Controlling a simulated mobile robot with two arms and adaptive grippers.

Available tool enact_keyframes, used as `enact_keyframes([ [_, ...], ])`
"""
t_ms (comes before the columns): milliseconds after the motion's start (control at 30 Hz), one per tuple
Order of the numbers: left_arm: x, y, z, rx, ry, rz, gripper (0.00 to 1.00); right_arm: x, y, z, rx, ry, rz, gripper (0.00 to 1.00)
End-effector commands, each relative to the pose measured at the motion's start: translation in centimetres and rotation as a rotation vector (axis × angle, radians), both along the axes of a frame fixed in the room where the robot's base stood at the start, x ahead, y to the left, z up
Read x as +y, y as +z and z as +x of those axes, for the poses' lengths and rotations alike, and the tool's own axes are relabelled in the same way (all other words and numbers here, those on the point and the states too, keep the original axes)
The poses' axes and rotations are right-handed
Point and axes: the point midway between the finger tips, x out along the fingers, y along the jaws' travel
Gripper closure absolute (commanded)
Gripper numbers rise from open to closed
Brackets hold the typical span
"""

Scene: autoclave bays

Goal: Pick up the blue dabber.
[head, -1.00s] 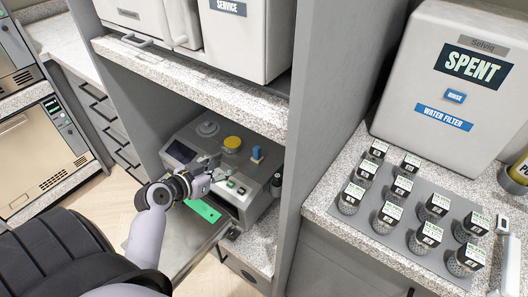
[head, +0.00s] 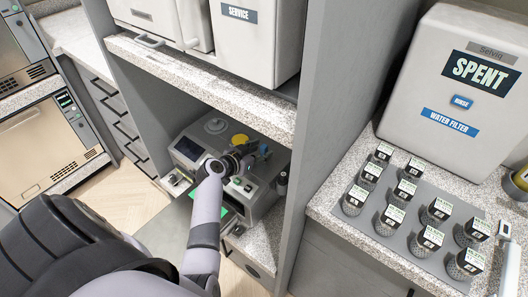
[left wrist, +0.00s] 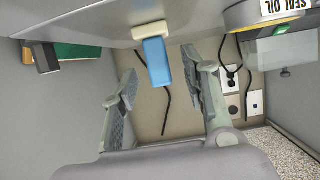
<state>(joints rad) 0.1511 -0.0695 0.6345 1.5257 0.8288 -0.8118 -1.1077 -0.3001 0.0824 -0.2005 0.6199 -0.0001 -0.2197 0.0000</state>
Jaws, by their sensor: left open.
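The blue dabber (head: 263,149) stands on top of the grey benchtop machine (head: 217,141) in the lower bay, partly hidden by my left gripper. My left gripper (head: 252,153) is over the machine, close beside the dabber. In the left wrist view the dabber (left wrist: 157,62) is a blue block on a pale base, beyond the fingertips and in line with the gap between them. The left gripper (left wrist: 168,88) is open and empty there. My right gripper is in neither view.
A yellow cap (head: 240,139) sits beside the dabber. The shelf edge (head: 200,85) runs above the machine and a grey partition (head: 330,130) stands to its right. Several labelled jars fill a tray (head: 400,237).

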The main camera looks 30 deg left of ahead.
Motion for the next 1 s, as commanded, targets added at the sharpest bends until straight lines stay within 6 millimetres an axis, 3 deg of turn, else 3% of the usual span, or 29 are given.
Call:
enact_keyframes([
  [200,-0.2,-0.9,2.1,0.001,0.000,-0.001,0.58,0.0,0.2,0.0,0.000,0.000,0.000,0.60],
  [467,-0.2,-1.0,2.2,0.001,0.001,0.000,0.58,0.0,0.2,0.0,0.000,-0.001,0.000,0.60],
  [1000,-0.2,-1.0,2.2,0.001,0.001,0.000,0.94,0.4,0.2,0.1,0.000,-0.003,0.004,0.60],
])
